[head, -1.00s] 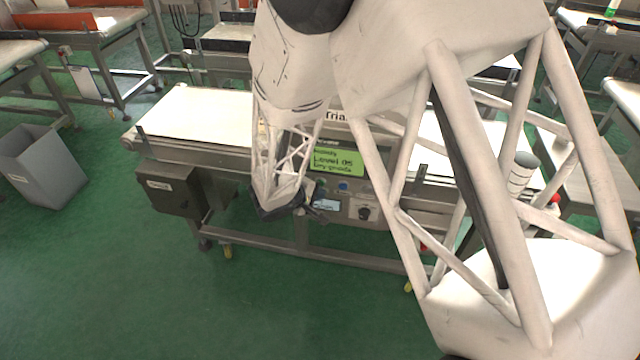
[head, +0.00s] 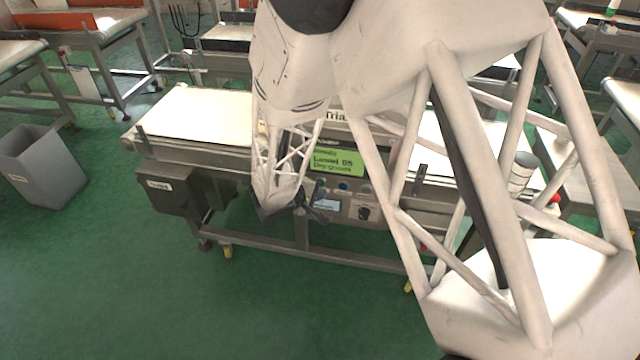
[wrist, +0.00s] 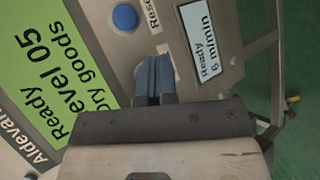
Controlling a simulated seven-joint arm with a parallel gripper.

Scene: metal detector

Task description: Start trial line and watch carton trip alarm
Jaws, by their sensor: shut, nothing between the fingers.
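The metal detector's control panel has a green display (head: 332,162), which also shows in the wrist view (wrist: 38,85) reading Ready, Level 05, Dry goods. A blue button (head: 344,187) sits below it and appears in the wrist view (wrist: 124,17), marked with a partly hidden "Rese" label. A small pale display (head: 327,206) reads Ready, 6 m/min in the wrist view (wrist: 205,45). My gripper (head: 320,214) is shut and empty in front of the panel's lower left. Its fingers (wrist: 154,66) lie between the blue button and small display in the wrist view. I see no carton.
The pale conveyor belt (head: 200,114) looks empty where visible. A black knob (head: 365,213) sits right of the small display. A red button (head: 555,199) is at the right end. A grey bin (head: 40,170) stands at left. My arm covers much of the machine's middle and right.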

